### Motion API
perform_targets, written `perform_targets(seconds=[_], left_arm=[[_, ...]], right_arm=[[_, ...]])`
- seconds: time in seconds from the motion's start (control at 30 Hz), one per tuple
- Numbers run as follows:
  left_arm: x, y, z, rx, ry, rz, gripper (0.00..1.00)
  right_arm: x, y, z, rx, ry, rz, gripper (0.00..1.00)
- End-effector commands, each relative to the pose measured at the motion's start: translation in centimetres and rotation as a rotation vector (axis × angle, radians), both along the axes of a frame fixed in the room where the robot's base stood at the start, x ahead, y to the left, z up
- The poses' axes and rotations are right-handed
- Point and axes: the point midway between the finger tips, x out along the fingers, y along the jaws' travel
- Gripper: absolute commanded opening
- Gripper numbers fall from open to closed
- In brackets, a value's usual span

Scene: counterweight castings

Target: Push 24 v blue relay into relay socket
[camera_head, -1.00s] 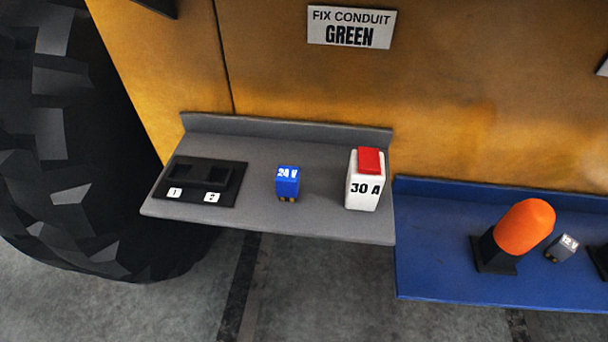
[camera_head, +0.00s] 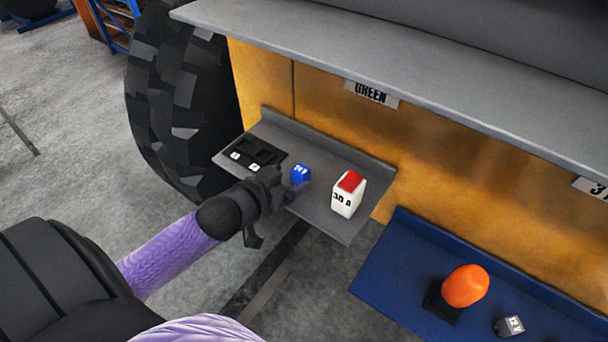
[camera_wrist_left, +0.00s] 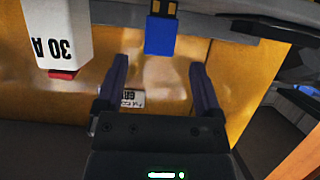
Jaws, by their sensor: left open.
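The blue 24 V relay (camera_head: 300,174) stands upright on the grey shelf (camera_head: 325,217), between the relay socket and a white block. In the left wrist view the relay (camera_wrist_left: 160,36) appears upside down with its metal contacts up, ahead of and between my fingers. The black relay socket (camera_head: 262,148) has two openings with number labels and lies at the shelf's left end, partly hidden by my gripper. My left gripper (camera_head: 277,202) is open and empty at the shelf's front edge, close to the relay; its fingers (camera_wrist_left: 162,75) show apart. My right gripper is out of view.
A white 30 A block with a red top (camera_head: 347,195) stands right of the relay. A large grey ledge (camera_head: 420,75) overhangs above. A tyre (camera_head: 185,100) stands left.

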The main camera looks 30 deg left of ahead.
Motion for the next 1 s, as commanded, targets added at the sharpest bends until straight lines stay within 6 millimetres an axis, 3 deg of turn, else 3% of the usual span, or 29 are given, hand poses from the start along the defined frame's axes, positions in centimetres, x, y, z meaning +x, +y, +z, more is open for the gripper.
perform_targets(seconds=[0.2, 0.47, 0.57, 0.87, 0.9, 1.0], left_arm=[[3.9, -0.1, -1.6, 0.000, -0.002, 0.000, 0.85], [4.5, -0.2, -2.0, 0.002, 0.001, -0.002, 0.85], [4.5, -0.2, -1.9, 0.002, 0.001, -0.002, 0.68], [4.5, -0.2, -1.9, 0.002, 0.001, -0.001, 0.05], [4.5, -0.2, -1.9, 0.002, 0.001, -0.001, 0.00], [4.5, -0.2, -1.9, 0.002, 0.001, -0.001, 0.00]], right_arm=[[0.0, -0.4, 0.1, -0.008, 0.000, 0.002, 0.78], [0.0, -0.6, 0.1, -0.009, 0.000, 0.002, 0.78], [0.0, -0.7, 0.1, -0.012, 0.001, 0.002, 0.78], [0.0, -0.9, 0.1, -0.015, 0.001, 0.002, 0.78], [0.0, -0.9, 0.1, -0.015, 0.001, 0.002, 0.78], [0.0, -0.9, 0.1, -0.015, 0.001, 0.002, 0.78]])
